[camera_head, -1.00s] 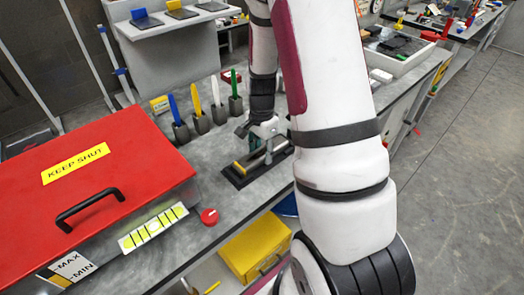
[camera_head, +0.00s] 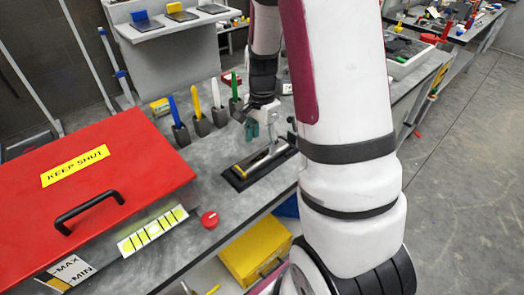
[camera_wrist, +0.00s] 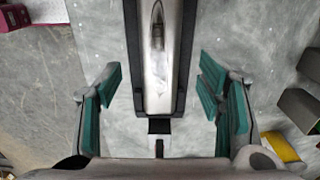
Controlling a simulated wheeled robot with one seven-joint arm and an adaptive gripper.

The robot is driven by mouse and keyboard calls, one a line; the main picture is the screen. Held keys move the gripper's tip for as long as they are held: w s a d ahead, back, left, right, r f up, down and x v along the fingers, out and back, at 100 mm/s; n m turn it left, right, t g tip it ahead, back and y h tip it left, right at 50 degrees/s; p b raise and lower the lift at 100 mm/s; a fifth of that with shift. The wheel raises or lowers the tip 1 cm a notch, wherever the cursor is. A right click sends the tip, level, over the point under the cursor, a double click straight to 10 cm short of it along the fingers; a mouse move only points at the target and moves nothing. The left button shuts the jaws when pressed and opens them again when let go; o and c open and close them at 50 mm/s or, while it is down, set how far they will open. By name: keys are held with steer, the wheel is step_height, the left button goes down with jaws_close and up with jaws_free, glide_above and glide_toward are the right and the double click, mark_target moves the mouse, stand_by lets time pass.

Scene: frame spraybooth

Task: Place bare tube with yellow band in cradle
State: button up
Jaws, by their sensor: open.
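A bare silvery tube (camera_head: 264,160) lies lengthwise in a black cradle (camera_head: 236,184) on the grey bench. A yellow band (camera_head: 240,169) shows near its left end in the head view. In the wrist view the metal tube (camera_wrist: 159,70) sits between the dark side walls of the cradle (camera_wrist: 185,60); its band is not visible there. My gripper (camera_head: 252,131) is beyond the tube and apart from it. In the wrist view my gripper (camera_wrist: 163,100) is open and empty, its teal pads on either side of the cradle's end.
Several grey holders with coloured handles, such as the blue one (camera_head: 180,130), stand left of my gripper. A red lid (camera_head: 90,185) with a black handle fills the left. A red knob (camera_head: 209,219) sits at the bench front. A yellow box (camera_head: 255,250) is below.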

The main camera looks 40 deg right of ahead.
mark_target(262, 155)
steer(key=s+a+r+n+t, duration=0.1)
steer(key=s+a+r+n, duration=0.3)
steer(key=r, duration=0.5)
steer(key=s+a+r+n+t, duration=0.1)
steer(key=a+r+n, duration=0.3)
steer(key=a+r, duration=0.3)
steer(key=s+a+r+n+t, duration=0.1)
steer(key=s+a+r+n, duration=0.2)
steer(key=s+n, duration=0.1)
steer(key=s+a+r+n+t, duration=0.2)
steer(key=s+a+r+n, duration=0.1)
steer(key=s+n, duration=0.2)
steer(key=s, duration=0.2)
steer(key=shift+s+a+r+n, duration=0.25)
steer(key=shift+s+a+n, duration=0.05)
steer(key=shift+a, duration=0.1)
steer(key=shift+c, duration=0.2)
